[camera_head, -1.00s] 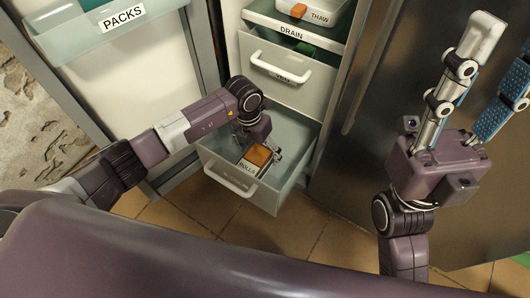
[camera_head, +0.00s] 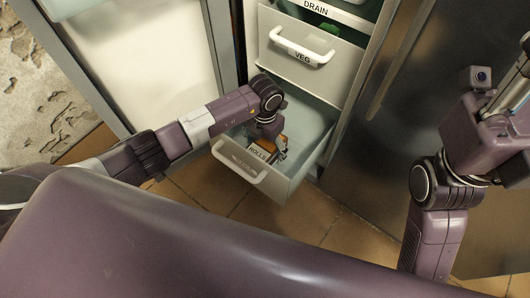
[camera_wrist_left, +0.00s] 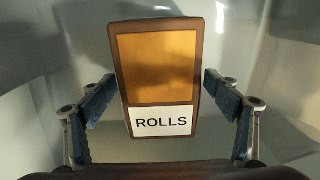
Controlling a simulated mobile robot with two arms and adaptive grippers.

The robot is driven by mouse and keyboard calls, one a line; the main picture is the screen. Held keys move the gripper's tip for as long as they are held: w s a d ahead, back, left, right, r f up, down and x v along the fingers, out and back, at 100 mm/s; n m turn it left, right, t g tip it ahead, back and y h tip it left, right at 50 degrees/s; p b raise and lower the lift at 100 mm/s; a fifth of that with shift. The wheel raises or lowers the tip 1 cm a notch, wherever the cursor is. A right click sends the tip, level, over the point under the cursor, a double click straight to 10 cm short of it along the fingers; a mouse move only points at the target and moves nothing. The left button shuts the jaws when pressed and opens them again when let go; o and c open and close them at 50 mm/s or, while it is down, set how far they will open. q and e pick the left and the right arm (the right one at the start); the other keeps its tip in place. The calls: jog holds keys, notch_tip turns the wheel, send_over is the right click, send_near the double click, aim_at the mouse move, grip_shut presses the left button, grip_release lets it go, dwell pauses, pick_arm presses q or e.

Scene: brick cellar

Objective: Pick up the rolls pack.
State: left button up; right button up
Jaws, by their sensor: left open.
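The rolls pack (camera_wrist_left: 160,70) is a brown-edged box with an orange top and a white "ROLLS" label. It lies in the open bottom drawer (camera_head: 290,180); in the head view its label (camera_head: 258,153) shows and my wrist hides part of it. My left gripper (camera_wrist_left: 162,103) is open over the pack, one finger on each side, with a visible gap between each finger and the pack. It also shows from above in the head view (camera_head: 270,143). My right gripper (camera_head: 508,98) is at the right edge, its fingers mostly cut off.
A shut "VEG" drawer (camera_head: 305,65) is right above the open one, and a "DRAIN" shelf (camera_head: 318,8) is above that. A white door (camera_head: 140,60) stands open at left. The drawer's walls (camera_wrist_left: 45,75) surround the left gripper closely.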

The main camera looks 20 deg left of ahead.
pick_arm(q)
jog(key=shift+c, duration=0.7)
jog(key=c, duration=1.3)
